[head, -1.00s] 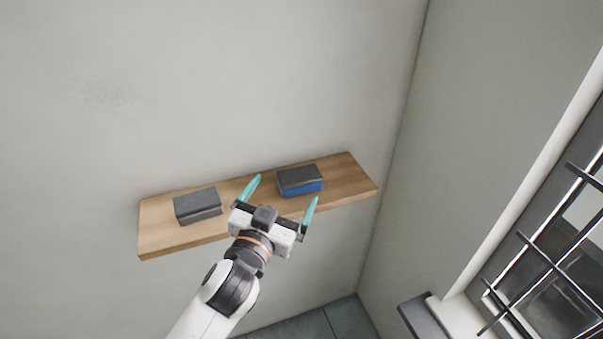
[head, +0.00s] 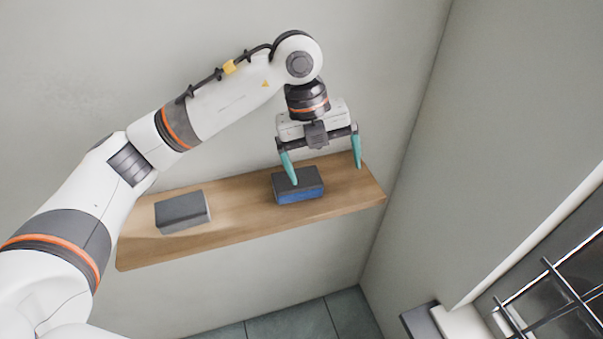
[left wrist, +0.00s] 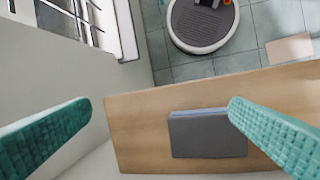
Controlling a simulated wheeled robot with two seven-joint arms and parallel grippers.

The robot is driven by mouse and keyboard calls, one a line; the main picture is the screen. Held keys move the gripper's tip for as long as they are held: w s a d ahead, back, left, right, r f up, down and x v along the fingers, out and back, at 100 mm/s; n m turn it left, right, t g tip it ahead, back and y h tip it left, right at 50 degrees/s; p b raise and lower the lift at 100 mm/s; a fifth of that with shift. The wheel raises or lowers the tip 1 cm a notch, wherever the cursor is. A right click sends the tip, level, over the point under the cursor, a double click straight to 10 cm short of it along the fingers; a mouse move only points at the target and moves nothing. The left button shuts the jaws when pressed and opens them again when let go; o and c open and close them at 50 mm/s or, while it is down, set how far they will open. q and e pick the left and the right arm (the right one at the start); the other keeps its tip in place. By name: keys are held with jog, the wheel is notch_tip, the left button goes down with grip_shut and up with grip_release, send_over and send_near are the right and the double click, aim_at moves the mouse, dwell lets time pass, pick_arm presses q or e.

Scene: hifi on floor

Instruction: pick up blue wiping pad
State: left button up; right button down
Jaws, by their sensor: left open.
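The blue wiping pad (head: 298,194) is a block with a dark grey top and a blue lower part. It lies on the right half of the wooden shelf (head: 240,203). It also shows in the left wrist view (left wrist: 205,137), mostly its grey top with a thin blue edge. My left gripper (head: 326,174) is open and empty, above the shelf, pointing down. In the head view its left finger overlaps the pad and its right finger is beyond the pad's right end. In the left wrist view (left wrist: 160,105) the pad sits off centre, towards the right finger. My right gripper is out of view.
A grey block (head: 182,210) lies on the left half of the shelf, apart from the pad. A plain wall (head: 60,120) is behind the shelf and another wall (head: 480,140) stands to its right. A window with dark bars (head: 560,290) is at the lower right.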

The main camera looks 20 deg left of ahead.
aim_at(296, 169)
pick_arm(q)
jog(key=w+a+r+n+y, duration=0.2)
jog(key=a+y, duration=0.1)
jog(key=a, duration=0.3)
jog(key=shift+t, duration=0.3)
notch_tip(296, 169, down, 6)
jog(key=shift+w+d+f+p, duration=0.1)
jog(key=shift+w+f+p, duration=0.05)
jog(key=shift+p, duration=0.95)
jog(key=shift+d+f+p, duration=0.1)
jog(key=shift+f+p, duration=0.35)
jog(key=shift+f, duration=0.15)
notch_tip(296, 169, down, 4)
jog(key=shift+d+r+p, duration=0.15)
jog(key=shift+r+p, duration=0.05)
jog(key=shift+p, duration=0.6)
jog(key=shift+f, duration=0.4)
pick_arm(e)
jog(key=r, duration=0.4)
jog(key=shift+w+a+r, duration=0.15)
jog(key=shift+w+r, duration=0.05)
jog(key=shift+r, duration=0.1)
pick_arm(q)
jog(key=shift+c, duration=0.3)
jog(key=c, duration=0.6)
